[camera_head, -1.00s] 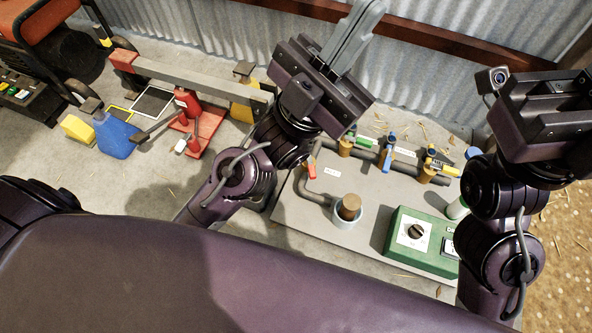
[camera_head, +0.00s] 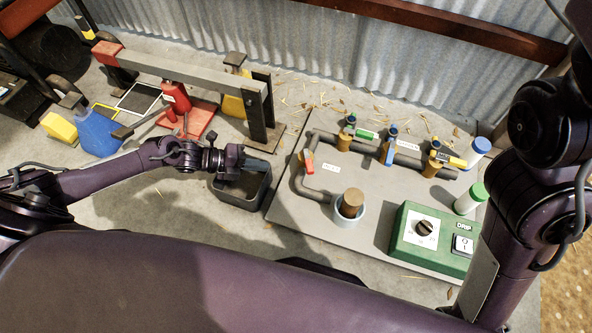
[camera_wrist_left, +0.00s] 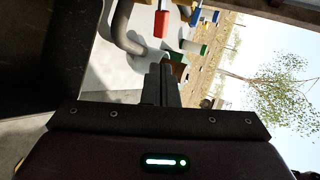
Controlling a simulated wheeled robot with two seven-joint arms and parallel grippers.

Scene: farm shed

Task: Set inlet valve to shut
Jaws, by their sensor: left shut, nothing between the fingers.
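The valve with a red lever (camera_head: 308,162) sits at the left bend of the grey pipe on the board (camera_head: 300,222), with a small white label (camera_head: 331,168) beside it, too small to read surely. The red lever also shows near the top of the left wrist view (camera_wrist_left: 161,22). Whether it lies along or across its pipe is hard to tell. My left gripper (camera_head: 258,165) is left of the board, above a dark grey bin (camera_head: 262,196). Its fingers (camera_wrist_left: 160,82) are shut, empty and apart from the lever. My right gripper is out of view.
Valves with green (camera_head: 367,134), blue (camera_head: 388,156) and yellow (camera_head: 451,159) handles stand along the back pipe. A capped cup (camera_head: 347,212) and green drip box (camera_head: 408,249) are in front. Two bottles stand at right. A red-based stand (camera_head: 195,118) and blue jug (camera_head: 100,132) are left.

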